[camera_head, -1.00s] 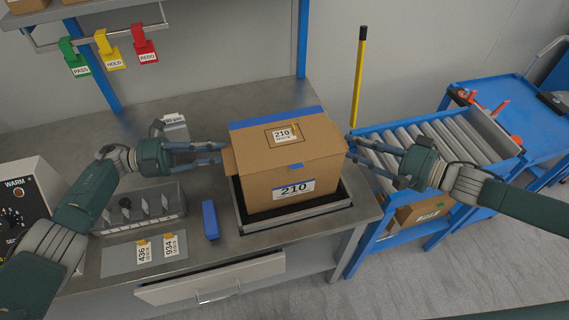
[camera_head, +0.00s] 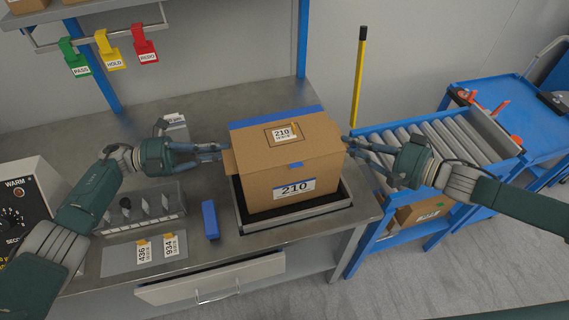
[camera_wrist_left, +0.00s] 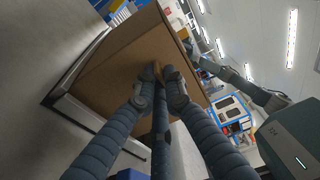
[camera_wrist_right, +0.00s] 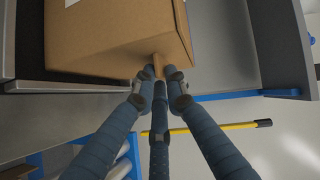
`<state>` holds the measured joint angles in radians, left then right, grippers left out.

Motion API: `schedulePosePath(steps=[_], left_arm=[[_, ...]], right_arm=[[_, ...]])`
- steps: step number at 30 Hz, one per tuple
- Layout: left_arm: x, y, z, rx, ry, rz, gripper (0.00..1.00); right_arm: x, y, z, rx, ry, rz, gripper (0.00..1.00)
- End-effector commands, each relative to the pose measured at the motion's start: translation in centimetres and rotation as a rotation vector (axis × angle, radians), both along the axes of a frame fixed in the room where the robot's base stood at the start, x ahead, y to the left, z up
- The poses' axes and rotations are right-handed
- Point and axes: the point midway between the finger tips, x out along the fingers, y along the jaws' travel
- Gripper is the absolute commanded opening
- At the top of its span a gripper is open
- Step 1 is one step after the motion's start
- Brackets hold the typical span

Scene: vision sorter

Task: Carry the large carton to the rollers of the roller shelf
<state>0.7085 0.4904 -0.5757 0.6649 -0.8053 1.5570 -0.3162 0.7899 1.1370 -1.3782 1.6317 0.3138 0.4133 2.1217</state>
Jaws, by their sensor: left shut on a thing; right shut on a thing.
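The large carton (camera_head: 270,190) is brown with blue tape and "210" labels. It sits upright at the black-topped platform (camera_head: 300,208) on the steel workbench; I cannot tell whether it is lifted slightly. My left gripper (camera_head: 220,151) is shut on a cardboard tab at the carton's left side, which shows in the left wrist view (camera_wrist_left: 157,76). My right gripper (camera_head: 347,144) is shut on a tab at the right side, seen in the right wrist view (camera_wrist_right: 158,72). The roller shelf's rollers (camera_head: 425,140) lie bare to the right, in a blue frame.
A yellow pole (camera_head: 359,80) stands behind the gap between bench and roller shelf. A blue block (camera_head: 210,219) and a slotted rack (camera_head: 145,210) are left of the platform. An open drawer (camera_head: 212,280) juts out in front. A blue cart (camera_head: 520,105) stands at far right.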

Motion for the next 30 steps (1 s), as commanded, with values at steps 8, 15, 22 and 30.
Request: schedulePosePath(steps=[8, 15, 22, 30], left_arm=[[0.0, 0.1, 1.5, 0.003, -0.001, 0.0, 0.0], [0.0, 0.1, 4.0, 0.003, -0.001, 0.0, 0.0], [-0.1, 0.1, 5.0, 0.003, -0.001, 0.0, 0.0], [0.0, 0.2, 4.9, 0.004, -0.001, 0.0, 0.0]], right_arm=[[0.2, -0.2, 1.8, -0.001, -0.004, -0.004, 0.0], [0.2, -0.2, 4.2, -0.002, -0.004, -0.005, 0.0], [0.2, -0.3, 5.2, -0.003, -0.003, -0.006, 0.0], [0.2, -0.3, 5.1, -0.004, -0.003, -0.007, 0.0]])
